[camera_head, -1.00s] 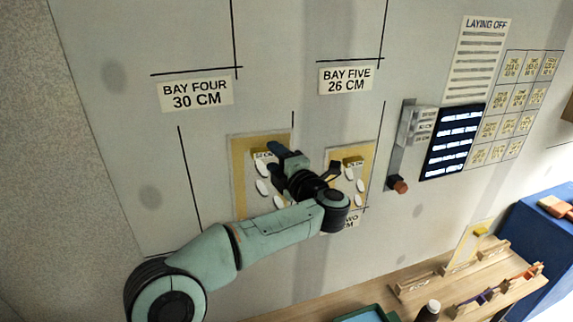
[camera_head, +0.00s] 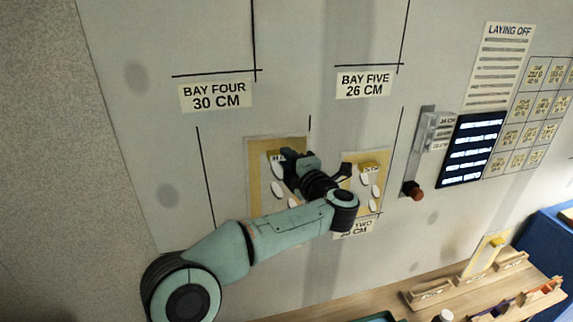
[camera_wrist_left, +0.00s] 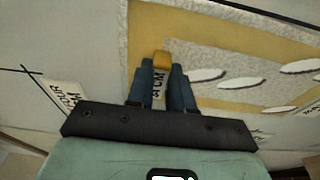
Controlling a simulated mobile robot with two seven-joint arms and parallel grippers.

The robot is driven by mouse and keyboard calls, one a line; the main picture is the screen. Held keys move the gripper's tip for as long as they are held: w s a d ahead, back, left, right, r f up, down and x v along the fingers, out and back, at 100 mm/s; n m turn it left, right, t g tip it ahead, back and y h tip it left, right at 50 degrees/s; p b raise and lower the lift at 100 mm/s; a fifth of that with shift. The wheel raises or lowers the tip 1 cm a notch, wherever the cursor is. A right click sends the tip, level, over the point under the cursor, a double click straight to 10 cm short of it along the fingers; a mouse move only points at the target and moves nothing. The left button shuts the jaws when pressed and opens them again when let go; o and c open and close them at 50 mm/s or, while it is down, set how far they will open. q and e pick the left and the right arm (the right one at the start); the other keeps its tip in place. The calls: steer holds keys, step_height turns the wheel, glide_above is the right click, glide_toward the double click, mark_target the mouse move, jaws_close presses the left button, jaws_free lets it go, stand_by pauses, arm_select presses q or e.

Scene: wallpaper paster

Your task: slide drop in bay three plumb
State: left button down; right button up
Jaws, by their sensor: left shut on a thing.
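A mustard-bordered drop (camera_head: 254,190) with pale ovals lies on the wall below the bay four label. My left gripper (camera_head: 290,163) is over its upper part. In the left wrist view, the same gripper (camera_wrist_left: 161,80) is shut on the drop's yellow tab (camera_wrist_left: 162,58), with a small "CM" label between the fingers. The drop (camera_wrist_left: 235,22) spreads out to the right of the fingers there. My arm covers the drop's lower part, and I cannot read its bay label. I cannot tell whether the drop hangs exactly plumb. My right gripper is not in view.
A second drop (camera_head: 374,192) hangs to the right, above a partly hidden bay two label (camera_head: 354,228). Black lines mark the bays, one at the first drop's top right. A holder with a red-brown knob (camera_head: 413,190) and a dark display (camera_head: 471,149) are farther right. A wooden bench (camera_head: 440,300) stands below.

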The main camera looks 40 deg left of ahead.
arm_select(q)
steer(key=shift+s+a+n+b, duration=0.25)
steer(key=shift+s+n+b, duration=0.05)
steer(key=shift+b, duration=0.05)
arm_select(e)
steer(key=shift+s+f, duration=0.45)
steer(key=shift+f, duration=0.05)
arm_select(q)
steer(key=shift+w+f, duration=0.1)
stand_by(0.5)
steer(key=c, duration=0.9)
jaws_free()
steer(key=shift+c, duration=0.2)
steer(key=shift+d, duration=0.1)
steer(key=b+v, duration=0.3)
steer(key=v, duration=1)
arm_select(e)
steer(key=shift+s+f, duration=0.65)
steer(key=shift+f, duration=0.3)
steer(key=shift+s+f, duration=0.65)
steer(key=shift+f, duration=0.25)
arm_select(q)
steer(key=shift+d, duration=0.15)
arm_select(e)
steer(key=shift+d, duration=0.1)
